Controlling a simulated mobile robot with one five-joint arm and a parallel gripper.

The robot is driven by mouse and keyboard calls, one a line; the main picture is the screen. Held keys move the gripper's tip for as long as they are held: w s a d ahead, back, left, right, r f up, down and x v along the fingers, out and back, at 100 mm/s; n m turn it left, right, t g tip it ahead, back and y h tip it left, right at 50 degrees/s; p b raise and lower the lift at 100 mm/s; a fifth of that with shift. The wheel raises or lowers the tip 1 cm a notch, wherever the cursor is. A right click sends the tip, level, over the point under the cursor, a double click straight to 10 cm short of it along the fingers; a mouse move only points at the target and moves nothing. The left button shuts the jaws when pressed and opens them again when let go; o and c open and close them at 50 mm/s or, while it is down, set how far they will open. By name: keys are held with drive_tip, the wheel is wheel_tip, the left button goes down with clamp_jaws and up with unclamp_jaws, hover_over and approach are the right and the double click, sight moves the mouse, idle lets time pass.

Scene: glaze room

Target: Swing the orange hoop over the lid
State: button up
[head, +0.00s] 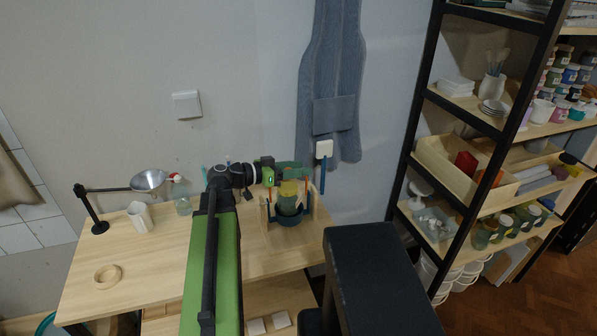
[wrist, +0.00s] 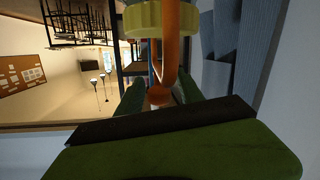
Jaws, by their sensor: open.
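A dark blue-green pot (head: 289,203) with a yellow lid (head: 288,188) stands in a pale wooden holder on the table. Orange parts of the hoop (head: 269,196) show beside the lid. My gripper (head: 287,169) is just above the lid and hides part of the pot and hoop. In the wrist view the ribbed yellow lid (wrist: 160,18) is at the top, and the orange hoop (wrist: 171,45) runs down between my green fingers (wrist: 158,90). The fingers stand apart, one on each side of the hoop's lower end. Whether either finger touches it is unclear.
The wooden holder (head: 264,238) surrounds the pot. A grey apron (head: 331,90) hangs behind. A loaded shelf stands right.

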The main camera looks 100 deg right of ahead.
drive_tip(key=p+v, duration=0.3)
drive_tip(key=v, duration=1.4)
drive_tip(key=shift+w, duration=0.2)
